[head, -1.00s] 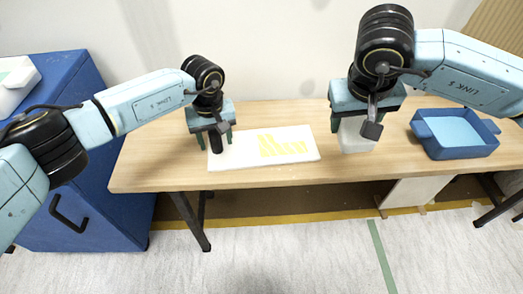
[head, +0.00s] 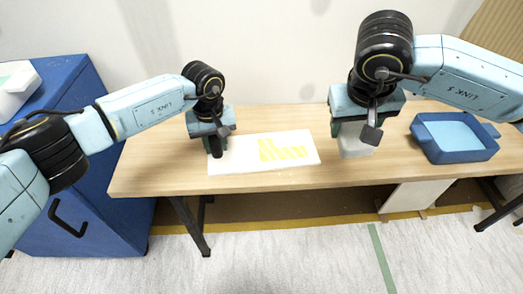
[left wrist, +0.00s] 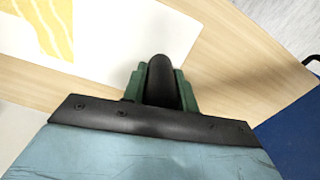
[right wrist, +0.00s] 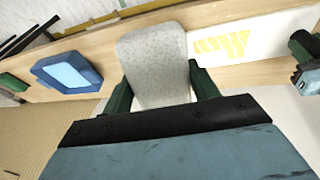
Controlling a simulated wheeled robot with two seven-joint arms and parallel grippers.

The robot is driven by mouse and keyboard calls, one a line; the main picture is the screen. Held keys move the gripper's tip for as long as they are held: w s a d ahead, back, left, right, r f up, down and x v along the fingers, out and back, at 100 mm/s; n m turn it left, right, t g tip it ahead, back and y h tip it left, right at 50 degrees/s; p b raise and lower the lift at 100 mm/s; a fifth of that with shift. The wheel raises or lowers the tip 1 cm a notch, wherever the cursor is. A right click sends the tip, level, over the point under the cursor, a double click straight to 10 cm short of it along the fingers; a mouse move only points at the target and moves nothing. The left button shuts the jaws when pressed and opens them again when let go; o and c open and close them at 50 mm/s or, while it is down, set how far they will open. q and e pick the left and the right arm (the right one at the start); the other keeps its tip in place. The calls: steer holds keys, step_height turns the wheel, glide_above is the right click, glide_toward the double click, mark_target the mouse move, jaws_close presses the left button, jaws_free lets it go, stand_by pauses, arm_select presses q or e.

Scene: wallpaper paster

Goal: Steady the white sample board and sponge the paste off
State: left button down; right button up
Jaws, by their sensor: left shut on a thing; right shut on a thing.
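The white sample board (head: 236,166) lies flat on the table with yellow paste (head: 283,149) across its middle and right. It also shows in the left wrist view (left wrist: 120,45). My left gripper (head: 217,147) is at the board's left end, shut on a black rounded handle (left wrist: 161,80). Whether the handle is fixed to the board is hidden. My right gripper (head: 355,135) is to the right of the board, shut on a pale speckled sponge (right wrist: 155,65). The sponge is apart from the board; whether it touches the table is unclear.
A blue tray (head: 464,156) with a light blue inside stands on the table right of the sponge. A blue cabinet (head: 95,215) with a white item (head: 22,85) on top stands at the left. Bare wood (head: 300,178) lies along the front edge.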

arm_select(q)
steer(key=c, duration=1)
jaws_free()
steer(key=shift+r+p, duration=0.5)
steer(key=shift+r, duration=0.4)
arm_select(e)
steer(key=shift+r, duration=0.5)
arm_select(q)
steer(key=shift+f, duration=0.1)
arm_select(e)
steer(key=shift+f, duration=0.1)
arm_select(q)
steer(key=shift+f+b, duration=0.85)
steer(key=shift+b, duration=0.05)
arm_select(e)
steer(key=shift+f, duration=0.85)
